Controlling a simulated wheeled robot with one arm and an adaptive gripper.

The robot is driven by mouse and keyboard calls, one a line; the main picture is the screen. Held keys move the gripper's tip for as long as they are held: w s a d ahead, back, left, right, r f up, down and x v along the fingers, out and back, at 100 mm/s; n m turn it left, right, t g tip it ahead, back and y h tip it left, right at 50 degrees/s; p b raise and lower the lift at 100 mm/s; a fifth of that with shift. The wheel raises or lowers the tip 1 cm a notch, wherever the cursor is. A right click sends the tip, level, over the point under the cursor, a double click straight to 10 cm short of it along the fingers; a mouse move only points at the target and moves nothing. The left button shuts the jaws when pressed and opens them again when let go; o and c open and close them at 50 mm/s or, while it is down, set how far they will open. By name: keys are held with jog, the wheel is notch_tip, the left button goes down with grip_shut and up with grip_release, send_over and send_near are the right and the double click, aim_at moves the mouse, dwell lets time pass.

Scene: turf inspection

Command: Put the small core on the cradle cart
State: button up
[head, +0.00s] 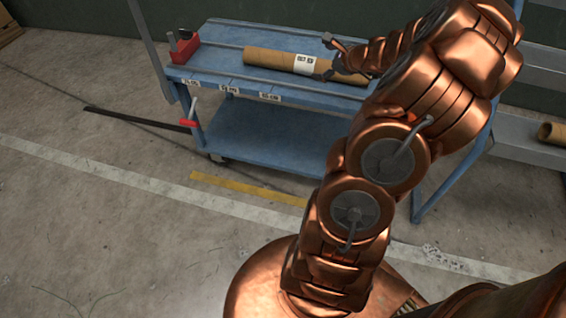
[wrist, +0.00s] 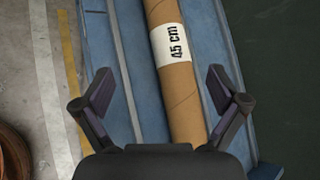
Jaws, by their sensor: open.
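The blue cradle cart (head: 222,66) stands at the back, with lengthwise ridges on its top. One brown cardboard core (head: 270,59) lies along the top, with a white label that reads 45 cm in the wrist view (wrist: 180,85). My gripper (head: 329,57) is open at the right part of this core. In the wrist view my open fingers (wrist: 162,84) stand on either side of it, with gaps on both sides; I cannot tell their height over it. Another brown core (head: 552,132) shows in part at the right edge. I cannot tell which is the small core.
A red holder (head: 184,47) sits at the cart top's left end. The cart's lower shelf (head: 262,135) looks empty where visible. Grey shelving (head: 520,138) stands at the right. Yellow (head: 245,188) and white floor lines cross the open floor in front.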

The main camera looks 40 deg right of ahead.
jog(key=a+r+n+g+y, duration=0.15)
jog(key=a+n, duration=0.25)
jog(key=a, duration=0.6)
jog(key=w+a+r+n+g+y, duration=0.1)
jog(key=a+r+n+y, duration=0.2)
jog(key=a, duration=0.7)
jog(key=a+r+n+g+y, duration=0.1)
jog(key=a+n+g+y, duration=0.1)
jog(key=a+n, duration=0.65)
jog(key=s+a+f+n+g, duration=0.1)
jog(key=s+a+n+g, duration=0.5)
jog(key=s+a, duration=0.9)
jog(key=s+d+n+g+h, duration=0.2)
jog(key=s+n+h, duration=0.4)
jog(key=s, duration=0.9)
jog(key=shift+d+f+n+g, duration=0.2)
jog(key=shift+f+n+g, duration=0.3)
jog(key=shift+g, duration=0.35)
jog(key=shift+w, duration=0.1)
